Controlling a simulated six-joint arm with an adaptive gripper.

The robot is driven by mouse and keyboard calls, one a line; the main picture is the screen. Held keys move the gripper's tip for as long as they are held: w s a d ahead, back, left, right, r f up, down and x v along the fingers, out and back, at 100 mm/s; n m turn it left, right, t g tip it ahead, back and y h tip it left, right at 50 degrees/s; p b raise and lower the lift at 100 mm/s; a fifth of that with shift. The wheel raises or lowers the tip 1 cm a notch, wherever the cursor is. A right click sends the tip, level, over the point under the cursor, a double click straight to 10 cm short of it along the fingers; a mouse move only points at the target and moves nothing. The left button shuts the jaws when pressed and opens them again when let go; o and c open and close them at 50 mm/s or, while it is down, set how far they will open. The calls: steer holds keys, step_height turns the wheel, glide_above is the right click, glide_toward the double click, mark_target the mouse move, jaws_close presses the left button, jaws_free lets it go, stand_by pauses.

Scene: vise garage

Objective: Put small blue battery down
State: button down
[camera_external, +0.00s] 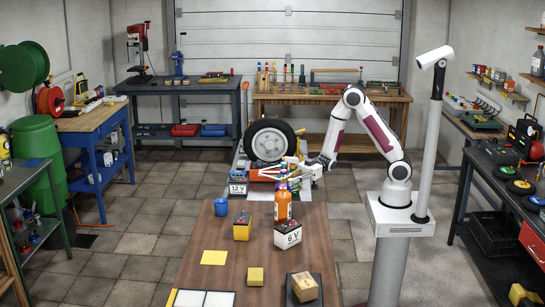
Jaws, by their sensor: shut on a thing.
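My gripper (291,172) is at the back of the scene, beyond the orange bottle, reaching left from my arm. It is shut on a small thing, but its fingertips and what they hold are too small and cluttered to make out. I cannot pick out the small blue battery for certain. A larger battery marked 12 V (238,188) stands to the left of my gripper. A white battery marked 6 V (288,238) and a yellow and black battery (241,230) stand on the brown table (200,278).
An orange bottle (283,208) stands just in front of my gripper. A blue cup (221,207), a yellow sheet (214,258), a yellow block (256,276) and a cardboard box (304,287) are on the table. A wheel (270,141) stands behind.

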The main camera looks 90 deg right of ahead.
steer(key=w+d+r+m+t+h, duration=0.2)
steer(key=d+r+m+t+h, duration=0.15)
steer(key=r, duration=0.45)
steer(key=w+d+r+m+t+h, duration=0.1)
steer(key=d+r+m+t+h, duration=0.2)
steer(key=r, duration=0.4)
steer(key=s+d+r+m+h, duration=0.2)
steer(key=d+r+h, duration=0.1)
steer(key=d+r, duration=0.1)
steer(key=s+d+r+m+h, duration=0.1)
steer(key=s+d+r+h, duration=0.2)
steer(key=r, duration=0.4)
steer(key=shift+s+d+r+m+h, duration=0.3)
steer(key=shift+d+h, duration=0.2)
steer(key=shift+h, duration=0.25)
stand_by(0.5)
